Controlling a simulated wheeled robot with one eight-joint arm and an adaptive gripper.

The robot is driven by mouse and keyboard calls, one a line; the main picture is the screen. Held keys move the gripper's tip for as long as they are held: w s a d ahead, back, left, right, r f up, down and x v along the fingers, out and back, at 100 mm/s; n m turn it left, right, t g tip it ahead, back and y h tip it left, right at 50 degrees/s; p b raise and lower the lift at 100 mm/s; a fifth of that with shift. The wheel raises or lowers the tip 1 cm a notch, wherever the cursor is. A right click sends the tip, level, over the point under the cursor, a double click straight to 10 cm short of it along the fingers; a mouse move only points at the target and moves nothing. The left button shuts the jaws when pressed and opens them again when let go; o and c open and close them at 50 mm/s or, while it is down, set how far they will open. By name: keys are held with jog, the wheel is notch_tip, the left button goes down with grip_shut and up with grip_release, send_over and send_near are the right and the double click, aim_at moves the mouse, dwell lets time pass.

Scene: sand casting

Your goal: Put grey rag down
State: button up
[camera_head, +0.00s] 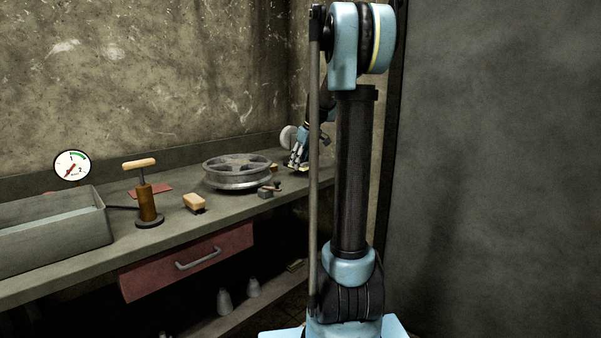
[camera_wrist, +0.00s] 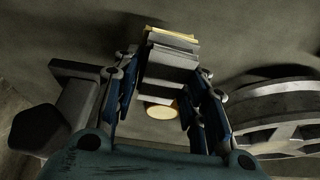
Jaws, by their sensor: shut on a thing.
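My gripper (camera_head: 298,159) is low over the far end of the workbench, behind the flywheel and partly hidden by my arm. In the wrist view, my gripper (camera_wrist: 167,70) is shut on a grey, layered, block-like thing, which I take to be the grey rag (camera_wrist: 172,57). A yellowish strip shows at its far end and a pale yellow round piece (camera_wrist: 162,110) shows below it. The rag is close to the bench top; I cannot tell whether it touches. In the head view the rag is too small to make out clearly.
The spoked grey wheel (camera_head: 237,174) lies on the bench (camera_head: 175,228), right of my gripper in the wrist view (camera_wrist: 275,108). A dark hexagonal-ended object (camera_wrist: 45,128) is close on the left. A small grey block (camera_head: 266,192), brush (camera_head: 194,202), pump (camera_head: 149,203) and metal tray (camera_head: 60,239) stand nearer.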

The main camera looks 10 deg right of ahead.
aim_at(301, 178)
jog(key=shift+f, duration=1.8)
jog(key=shift+f, duration=0.3)
jog(key=shift+s+f, duration=0.1)
jog(key=shift+f, duration=0.1)
jog(key=o, duration=0.9)
jog(key=shift+s, duration=0.1)
jog(key=shift+o, duration=1)
jog(key=shift+w+f, duration=0.2)
jog(key=shift+f, duration=0.05)
jog(key=shift+r, duration=0.1)
jog(key=shift+r, duration=0.15)
jog(key=shift+r, duration=0.2)
jog(key=v, duration=1.7)
jog(key=shift+s+r, duration=0.2)
jog(key=shift+r, duration=0.1)
